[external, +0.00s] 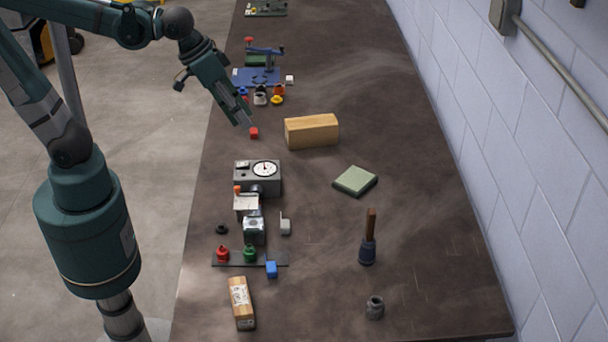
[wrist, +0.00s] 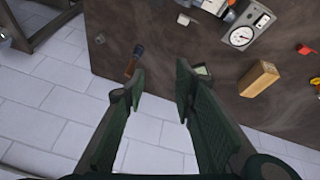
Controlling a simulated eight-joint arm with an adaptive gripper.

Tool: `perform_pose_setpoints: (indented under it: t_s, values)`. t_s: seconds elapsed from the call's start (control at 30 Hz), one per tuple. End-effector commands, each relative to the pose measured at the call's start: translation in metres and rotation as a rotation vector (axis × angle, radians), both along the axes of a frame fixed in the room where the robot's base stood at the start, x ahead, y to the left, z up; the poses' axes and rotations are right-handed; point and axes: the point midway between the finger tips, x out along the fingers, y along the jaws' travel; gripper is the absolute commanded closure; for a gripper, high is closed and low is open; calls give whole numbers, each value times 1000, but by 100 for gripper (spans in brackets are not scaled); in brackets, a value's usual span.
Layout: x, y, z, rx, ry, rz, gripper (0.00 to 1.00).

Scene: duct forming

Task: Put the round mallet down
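The round mallet (external: 367,250) has a dark round head and a brown wooden handle. It stands on its head on the dark bench, handle up, in the right front part of the external view. It also shows in the wrist view (wrist: 137,52), beyond the left fingertip. My gripper (external: 243,121) is above the bench's left side, near a small red cube and well apart from the mallet. In the wrist view my gripper (wrist: 160,74) has its two fingers spread with nothing between them.
A wooden block (external: 312,131) and a green pad (external: 355,181) lie between gripper and mallet. A gauge fixture (external: 258,177) stands at left. A small dark grey part (external: 375,307) sits in front of the mallet. The bench around the mallet is clear; a wall runs along the right.

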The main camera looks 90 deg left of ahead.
Motion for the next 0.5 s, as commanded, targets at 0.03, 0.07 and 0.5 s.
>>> perform_pose_setpoints:
  t_s: [0.03, 0.07, 0.5]
  values:
    - [-10, 2, -2, 13, -9, -21, 72]
    - [-15, 2, -2, 21, -17, -36, 72]
    - [-76, 11, -20, 150, -109, -234, 72]
